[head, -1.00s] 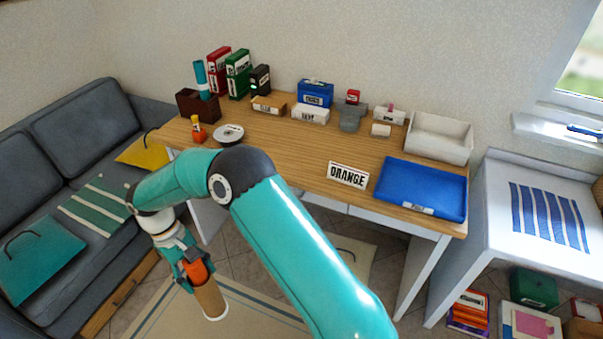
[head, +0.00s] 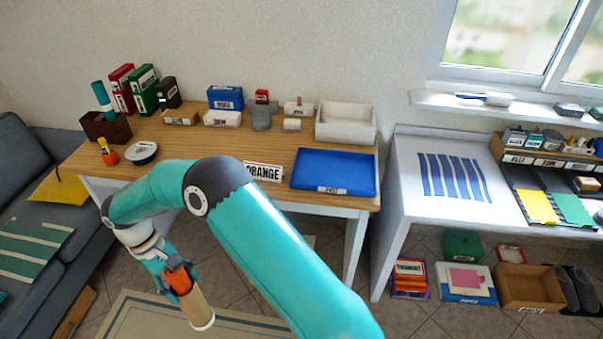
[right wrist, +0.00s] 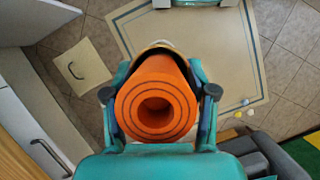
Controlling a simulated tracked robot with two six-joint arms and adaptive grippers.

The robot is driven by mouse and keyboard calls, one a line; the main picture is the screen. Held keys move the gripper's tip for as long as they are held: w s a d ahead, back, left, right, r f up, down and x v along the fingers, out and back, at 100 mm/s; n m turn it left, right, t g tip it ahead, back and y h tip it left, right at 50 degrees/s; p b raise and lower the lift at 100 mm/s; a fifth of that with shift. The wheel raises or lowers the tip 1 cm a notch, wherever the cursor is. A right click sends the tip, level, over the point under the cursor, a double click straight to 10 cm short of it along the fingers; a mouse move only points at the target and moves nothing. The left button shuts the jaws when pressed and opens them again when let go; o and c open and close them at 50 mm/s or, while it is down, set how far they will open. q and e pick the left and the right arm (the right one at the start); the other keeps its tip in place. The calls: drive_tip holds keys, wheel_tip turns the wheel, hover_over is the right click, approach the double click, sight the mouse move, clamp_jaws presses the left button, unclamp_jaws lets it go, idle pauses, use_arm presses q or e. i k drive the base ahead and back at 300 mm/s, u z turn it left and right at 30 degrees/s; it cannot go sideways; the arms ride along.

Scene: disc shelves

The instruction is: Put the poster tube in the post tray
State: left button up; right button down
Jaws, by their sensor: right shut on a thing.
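The poster tube (head: 196,306) is a tan cylinder with a white lower rim and an orange upper part. My right gripper (head: 178,279) is shut around the orange part and holds the tube tilted in the air, over the floor in front of the desk. In the right wrist view the tube's orange round end (right wrist: 157,103), with a hollow centre, sits between the two fingers. The post tray (head: 334,172) is a shallow blue tray with a white label at the desk's right front corner, and it looks empty. My left gripper is not in view.
The wooden desk (head: 215,148) carries an ORANGE sign (head: 263,172) left of the tray and a white bin (head: 346,123) behind it. A brown holder (head: 107,128) with a teal roll stands at the desk's left. A white table (head: 420,215) stands to the right, a sofa to the left.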

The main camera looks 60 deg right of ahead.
sight(309, 171)
drive_tip(key=u, duration=1.15)
drive_tip(key=i, duration=0.1)
drive_tip(key=z, duration=2.4)
drive_tip(key=i, duration=0.55)
drive_tip(key=z, duration=0.05)
